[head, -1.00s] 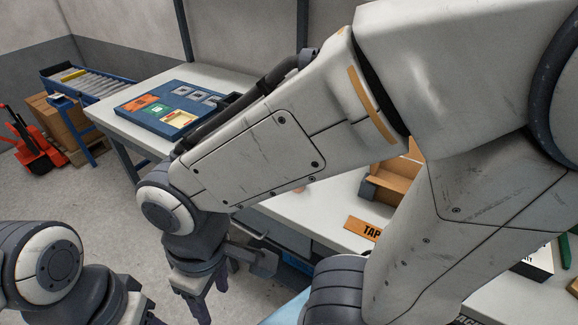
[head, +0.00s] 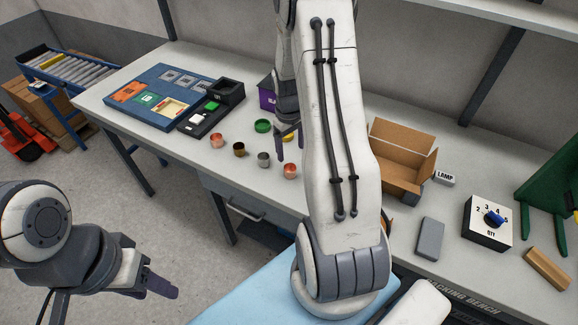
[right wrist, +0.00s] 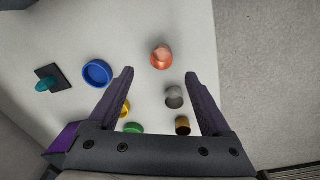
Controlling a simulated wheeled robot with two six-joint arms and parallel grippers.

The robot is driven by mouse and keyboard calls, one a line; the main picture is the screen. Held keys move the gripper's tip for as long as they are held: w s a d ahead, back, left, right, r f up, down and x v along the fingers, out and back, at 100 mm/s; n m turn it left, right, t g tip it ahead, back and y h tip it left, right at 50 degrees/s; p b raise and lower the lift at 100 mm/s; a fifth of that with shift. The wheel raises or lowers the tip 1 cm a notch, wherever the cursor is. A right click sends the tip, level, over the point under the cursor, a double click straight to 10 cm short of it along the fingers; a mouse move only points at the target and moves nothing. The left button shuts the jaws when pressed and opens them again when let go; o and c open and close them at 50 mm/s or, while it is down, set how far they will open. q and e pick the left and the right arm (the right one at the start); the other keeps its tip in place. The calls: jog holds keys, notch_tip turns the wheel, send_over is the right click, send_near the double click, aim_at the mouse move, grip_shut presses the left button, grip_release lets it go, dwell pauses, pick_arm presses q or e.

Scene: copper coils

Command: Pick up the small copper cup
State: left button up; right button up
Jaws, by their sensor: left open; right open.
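Two copper cups stand on the bench in the head view, one at the left (head: 217,141) and one nearer the right arm (head: 290,171). They look close in size; I cannot tell which is the small one. The right wrist view shows one copper cup (right wrist: 161,57), just beyond the fingertips. My right gripper (head: 288,140) is open and empty above the bench, behind the cups; its fingers also show in the right wrist view (right wrist: 159,76). My left gripper (head: 158,284) is open and empty, low at the left, away from the bench.
A brass cup (head: 239,149) and a grey cup (head: 263,159) stand between the copper ones. A green dish (head: 262,126) and a blue dish (right wrist: 97,73) are nearby. A cardboard box (head: 402,165) stands right of my right arm. A blue tray board (head: 150,84) lies left.

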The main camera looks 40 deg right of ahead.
send_over(291, 169)
jog(key=s+a, duration=0.1)
jog(key=s, duration=0.1)
jog(key=f, duration=0.4)
jog(key=shift+w+f+p, duration=0.2)
jog(key=shift+f+p, duration=0.15)
notch_tip(291, 169, down, 4)
jog(key=shift+a+f+p, duration=0.1)
jog(key=shift+f+p, duration=0.15)
jog(key=shift+p, duration=0.7)
jog(key=shift+w+f, duration=0.1)
jog(key=shift+f, duration=0.45)
grip_shut()
jog(key=shift+r, duration=0.1)
